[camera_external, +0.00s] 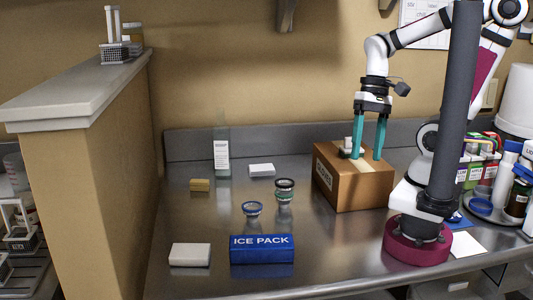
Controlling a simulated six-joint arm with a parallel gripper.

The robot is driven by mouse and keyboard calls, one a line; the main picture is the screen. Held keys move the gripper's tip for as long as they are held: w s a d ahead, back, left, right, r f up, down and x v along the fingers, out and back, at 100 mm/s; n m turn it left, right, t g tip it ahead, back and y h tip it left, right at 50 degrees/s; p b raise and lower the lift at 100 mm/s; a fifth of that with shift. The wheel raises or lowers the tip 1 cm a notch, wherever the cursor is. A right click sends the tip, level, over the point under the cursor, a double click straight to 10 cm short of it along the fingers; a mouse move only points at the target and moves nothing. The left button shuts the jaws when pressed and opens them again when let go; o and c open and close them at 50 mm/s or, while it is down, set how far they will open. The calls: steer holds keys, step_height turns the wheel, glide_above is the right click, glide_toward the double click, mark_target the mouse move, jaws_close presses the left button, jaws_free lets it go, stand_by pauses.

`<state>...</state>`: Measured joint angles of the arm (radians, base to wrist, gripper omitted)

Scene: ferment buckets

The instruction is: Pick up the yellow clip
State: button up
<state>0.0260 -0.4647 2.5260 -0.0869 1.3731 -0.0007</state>
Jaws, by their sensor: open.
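My gripper (368,156) has two long teal fingers pointing down, spread apart. It is over the top of a cardboard box (353,190), well to the right of the yellow thing. A small whitish and dark item (348,149) on the box is close to the left finger; I cannot tell what it is. Nothing is visible between the fingers.
A clear bottle (222,155), white blocks (190,254) (262,170), two small jars (252,209) (285,189) and a blue ice pack (262,248) stand on the counter. A tan partition (105,150) rises at the left. Bottles (516,200) crowd the right. The counter's middle has some free room.

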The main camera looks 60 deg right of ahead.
steer(key=w+a+m+t+y, duration=0.1)
steer(key=w+a+m+y, duration=0.2)
steer(key=w, duration=0.4)
steer(key=w+a+f+m+t+y, duration=0.1)
steer(key=w+a+m+y, duration=0.15)
steer(key=w, duration=0.35)
steer(key=w+a+m+t+y, duration=0.1)
steer(key=w+a+m+y, duration=0.25)
steer(key=w, duration=0.35)
steer(key=w+d+f+m+t+h, duration=0.1)
steer(key=w+d+f+m+t, duration=0.2)
steer(key=w+d+f+m, duration=0.1)
steer(key=w+d+f+m+t+h, duration=0.2)
steer(key=w+d+f+m+t, duration=0.1)
steer(key=w+d+f+m, duration=0.2)
steer(key=w+d+f+m+t+h, duration=0.2)
steer(key=w+d+f+m+t, duration=0.1)
steer(key=w+d+f+m, duration=0.2)
steer(key=shift+w+f+m, duration=0.3)
steer(key=shift+w+f, duration=0.9)
steer(key=shift+w, duration=0.05)
glide_toward(207, 185)
steer(key=x, duration=0.4)
steer(key=shift+w+d+f, duration=0.15)
steer(key=shift+w+f, duration=0.15)
steer(key=x, duration=0.5)
steer(key=shift+w, duration=0.55)
jaws_close()
